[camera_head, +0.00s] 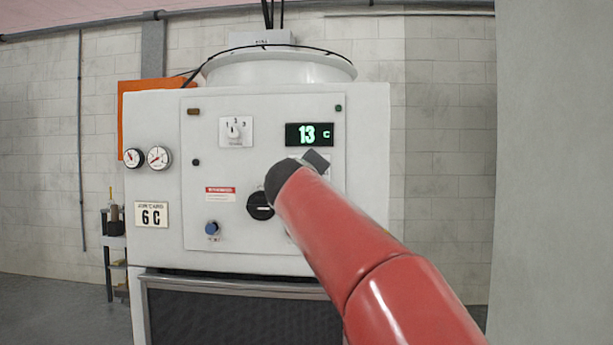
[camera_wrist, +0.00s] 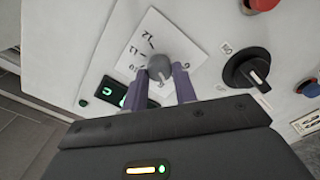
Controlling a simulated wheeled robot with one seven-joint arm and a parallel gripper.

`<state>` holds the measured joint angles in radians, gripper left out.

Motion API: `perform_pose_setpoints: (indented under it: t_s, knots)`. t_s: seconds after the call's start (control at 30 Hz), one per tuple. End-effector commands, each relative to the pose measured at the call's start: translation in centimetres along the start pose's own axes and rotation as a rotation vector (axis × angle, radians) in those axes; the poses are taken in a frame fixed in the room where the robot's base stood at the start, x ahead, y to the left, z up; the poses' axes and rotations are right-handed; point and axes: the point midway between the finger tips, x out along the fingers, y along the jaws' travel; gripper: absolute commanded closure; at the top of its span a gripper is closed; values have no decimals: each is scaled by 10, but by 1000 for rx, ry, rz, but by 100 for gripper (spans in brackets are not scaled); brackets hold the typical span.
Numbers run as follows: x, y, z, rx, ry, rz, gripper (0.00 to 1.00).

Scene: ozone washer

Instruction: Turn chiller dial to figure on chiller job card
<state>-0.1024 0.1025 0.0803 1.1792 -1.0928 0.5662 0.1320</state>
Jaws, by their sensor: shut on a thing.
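The chiller dial is a round grey knob (camera_wrist: 159,65) on a white scale plate (camera_wrist: 151,36) in the wrist view; the scale figures are tilted and hard to read. My gripper (camera_wrist: 161,73) has its two purple fingers either side of the knob and is shut on it. In the head view my red arm reaches to the panel's right part and hides the knob. The chiller display (camera_head: 309,134) reads 13 C in green.
A black rotary switch (camera_head: 260,206) sits left of my arm. Above are a small 1-2-3 selector (camera_head: 235,132) and two gauges (camera_head: 146,158) at left. A blue knob (camera_head: 212,229) is lower down. A red button (camera_wrist: 262,4) shows in the wrist view.

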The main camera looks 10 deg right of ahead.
Motion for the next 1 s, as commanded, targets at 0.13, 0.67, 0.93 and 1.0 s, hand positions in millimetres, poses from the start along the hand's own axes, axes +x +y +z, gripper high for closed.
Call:
perform_pose_setpoints:
  t_s: [0.13, 0.67, 0.93, 1.0]
  knots:
    - [0, -1, 0, -138, -1, -3, 95]
    - [0, -2, 0, -633, -1, -4, 95]
    - [0, -3, 0, -827, 0, -4, 95]
    - [0, -3, 1, -864, 0, -4, 95]
